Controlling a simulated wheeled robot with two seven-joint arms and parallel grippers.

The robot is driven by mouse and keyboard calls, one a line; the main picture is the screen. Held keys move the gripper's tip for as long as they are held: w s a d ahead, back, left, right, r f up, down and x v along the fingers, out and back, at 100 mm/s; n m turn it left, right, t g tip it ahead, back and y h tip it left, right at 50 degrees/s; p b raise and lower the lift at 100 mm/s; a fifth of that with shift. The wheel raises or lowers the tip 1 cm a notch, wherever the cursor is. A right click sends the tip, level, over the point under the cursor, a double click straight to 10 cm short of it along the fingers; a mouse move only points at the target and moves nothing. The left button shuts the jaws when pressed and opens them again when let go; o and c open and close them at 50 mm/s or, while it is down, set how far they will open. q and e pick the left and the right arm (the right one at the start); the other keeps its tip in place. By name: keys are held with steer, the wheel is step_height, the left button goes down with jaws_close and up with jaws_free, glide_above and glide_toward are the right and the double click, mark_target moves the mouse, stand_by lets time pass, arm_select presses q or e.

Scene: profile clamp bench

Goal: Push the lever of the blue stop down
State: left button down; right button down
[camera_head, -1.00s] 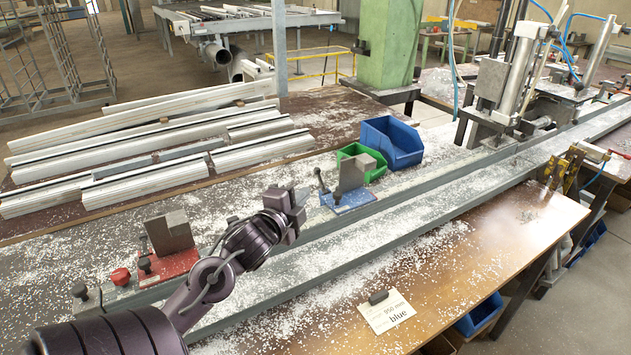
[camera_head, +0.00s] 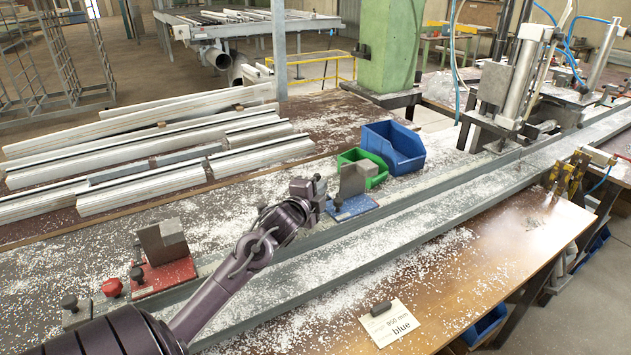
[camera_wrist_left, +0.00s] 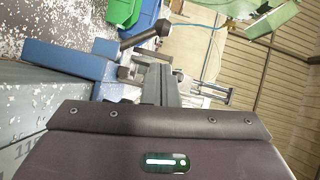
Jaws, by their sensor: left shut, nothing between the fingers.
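The blue stop (camera_head: 352,208) is a blue plate with a grey block (camera_head: 353,180) on the bench rail. In the left wrist view its blue body (camera_wrist_left: 68,60) is at upper left. Its black-knobbed lever (camera_wrist_left: 146,36) sticks out there, beyond the gripper. In the head view my left gripper (camera_head: 319,187) is just left of the grey block and hides much of the lever. The gripper is shut with nothing in it. Whether it touches the lever I cannot tell. My right gripper is not in view.
A red stop (camera_head: 165,275) with a grey block stands at the left of the rail. A green bin (camera_head: 352,158) and a blue bin (camera_head: 395,147) stand behind the blue stop. A card reading "blue" (camera_head: 390,324) lies on the front wooden top. White profiles lie at back left.

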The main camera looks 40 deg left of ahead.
mark_target(319, 177)
arm_select(q)
steer(key=a, duration=0.1)
steer(key=w+a, duration=0.1)
steer(key=shift+a+f, duration=0.25)
steer(key=shift+a, duration=0.05)
steer(key=shift+p, duration=0.35)
steer(key=shift+w+a+r+n+g+h+p, duration=0.1)
steer(key=shift+a+r+n+g+h+p, duration=0.25)
steer(key=shift+p, duration=1.1)
steer(key=a+f+n+g+h+p, duration=0.1)
steer(key=n+p, duration=0.1)
steer(key=p, duration=0.1)
steer(key=w+a+f+n+g+h+p, duration=0.1)
steer(key=a+f+n+g+h+p, duration=0.1)
steer(key=n+p, duration=0.1)
steer(key=shift+a+f+p, duration=0.2)
steer(key=shift+f+p, duration=0.05)
steer(key=shift+p, duration=0.55)
